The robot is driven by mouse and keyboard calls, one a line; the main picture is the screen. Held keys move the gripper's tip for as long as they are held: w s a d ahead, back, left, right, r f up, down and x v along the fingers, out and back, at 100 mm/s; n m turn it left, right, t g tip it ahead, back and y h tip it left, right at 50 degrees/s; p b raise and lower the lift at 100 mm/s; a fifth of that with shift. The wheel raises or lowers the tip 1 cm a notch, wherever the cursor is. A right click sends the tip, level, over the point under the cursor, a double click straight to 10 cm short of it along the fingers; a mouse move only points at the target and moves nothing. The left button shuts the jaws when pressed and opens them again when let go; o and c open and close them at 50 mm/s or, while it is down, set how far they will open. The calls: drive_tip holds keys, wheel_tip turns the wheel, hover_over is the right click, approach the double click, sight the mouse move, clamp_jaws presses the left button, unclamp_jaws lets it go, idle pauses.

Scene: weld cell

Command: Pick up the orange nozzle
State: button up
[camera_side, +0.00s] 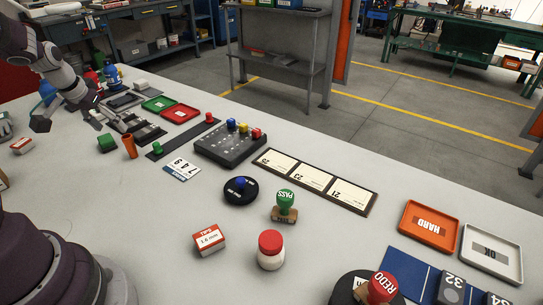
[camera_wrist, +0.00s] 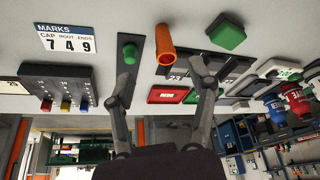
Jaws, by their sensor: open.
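The orange nozzle (camera_side: 130,146) is a small flared tube standing on the grey table, beside a green block (camera_side: 107,143) at the left of the side view. In the wrist view the nozzle (camera_wrist: 165,44) shows top centre, beyond the fingertips and between their lines. My gripper (camera_side: 70,120) is open and empty, above the table and left of the nozzle in the side view. In the wrist view its two fingers (camera_wrist: 164,68) are spread apart, and neither visibly touches the nozzle.
A dark strip with green and red knobs (camera_side: 185,136) lies right of the nozzle. Green (camera_side: 159,103) and red (camera_side: 181,113) trays lie behind. A dark block with coloured pegs (camera_side: 230,143) and a numbered card (camera_side: 182,169) are farther right.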

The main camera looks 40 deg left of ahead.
sight(127, 143)
drive_tip(key=x, duration=1)
drive_tip(key=shift+w+a+r, duration=0.1)
drive_tip(key=shift+w+a, duration=0.05)
drive_tip(key=shift+a, duration=0.15)
clamp_jaws()
